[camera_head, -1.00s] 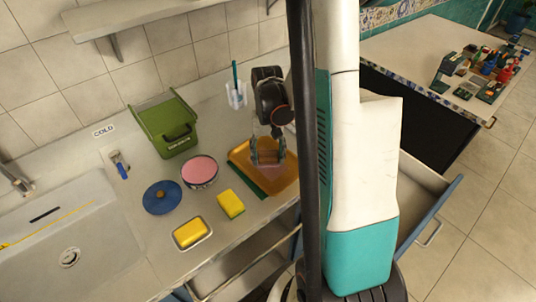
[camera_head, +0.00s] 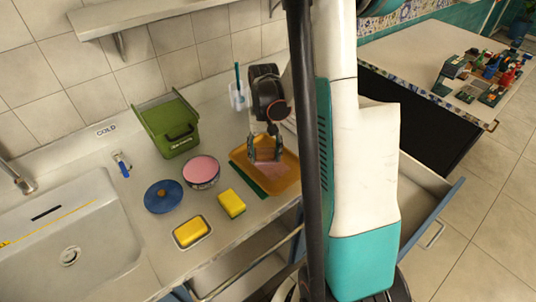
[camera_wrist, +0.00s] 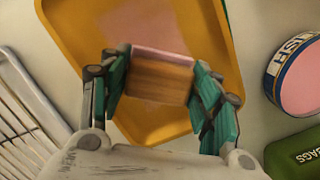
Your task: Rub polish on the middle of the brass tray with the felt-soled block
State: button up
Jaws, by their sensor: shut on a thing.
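The brass tray (camera_head: 285,183) lies on the counter, yellow-gold with a raised rim. It fills much of the wrist view (camera_wrist: 65,20). My gripper (camera_head: 264,153) is shut on the wooden block (camera_wrist: 158,80), with a teal-padded finger on each side. The block is over the tray's inner face; a pinkish sole edge shows along its far side. Whether its sole touches the tray is hard to tell. A pale pink smear of polish (camera_wrist: 160,22) covers part of the tray's middle. The open polish tin (camera_head: 202,171) with pink contents stands left of the tray.
A blue lid (camera_head: 163,197), a yellow sponge (camera_head: 231,204) and a yellow block in a dish (camera_head: 192,231) lie left of the tray. A green bin (camera_head: 168,130) stands behind the tin. A dark green strip (camera_head: 248,182) lies along the tray's left edge.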

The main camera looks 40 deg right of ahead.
aim_at(262, 150)
jog(key=shift+w, duration=0.4)
notch_tip(262, 150, up, 4)
jog(key=shift+w+f+p, duration=0.15)
jog(key=shift+f+p, duration=0.1)
jog(key=shift+p, duration=0.7)
jog(key=shift+w+r+p, duration=0.15)
jog(key=shift+r+p, duration=0.15)
jog(key=shift+r, duration=0.05)
jog(key=shift+r+p, duration=1.15)
jog(key=shift+r, duration=0.75)
jog(key=shift+a+f, duration=0.1)
